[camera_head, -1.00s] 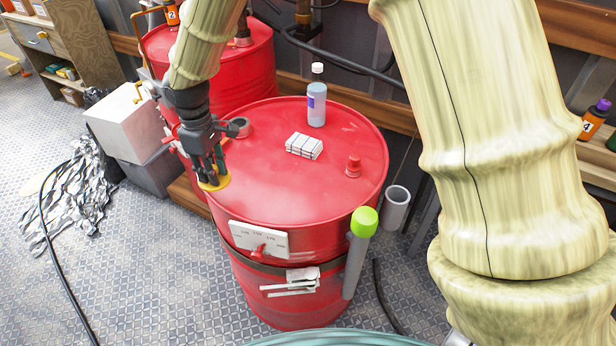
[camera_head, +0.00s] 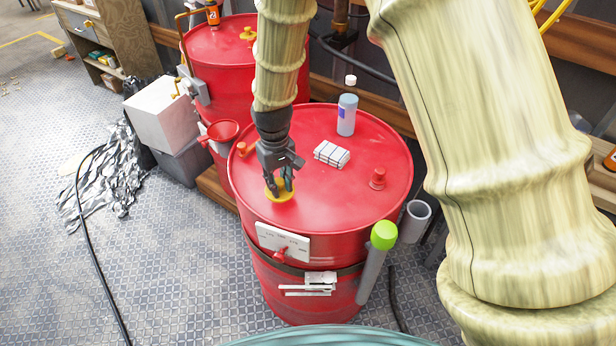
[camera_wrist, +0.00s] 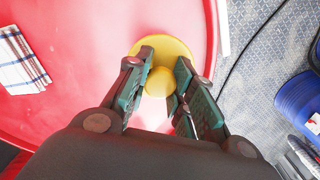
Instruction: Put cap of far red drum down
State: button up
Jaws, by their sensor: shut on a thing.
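My gripper (camera_head: 278,186) is shut on the knob of a round yellow cap (camera_head: 286,193), over the left front part of the near red drum's lid (camera_head: 325,200). In the wrist view the cap (camera_wrist: 177,49) is between my two fingers (camera_wrist: 157,90), with the red lid behind it. I cannot tell whether the cap touches the lid. The far red drum (camera_head: 232,75) stands behind and to the left, partly hidden by my arm. Another yellow fitting (camera_head: 248,33) shows on its top.
The lid's front middle is clear.

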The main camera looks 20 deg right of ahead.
jog(key=p, duration=0.3)
send_over(307, 189)
jog(key=shift+f, duration=0.4)
jog(key=shift+f+p, duration=0.6)
jog(key=shift+f, duration=1.15)
jog(key=shift+f, duration=0.1)
jog(key=o, duration=1)
jog(key=shift+c, duration=0.2)
notch_tip(307, 189, up, 12)
jog(key=b, duration=0.4)
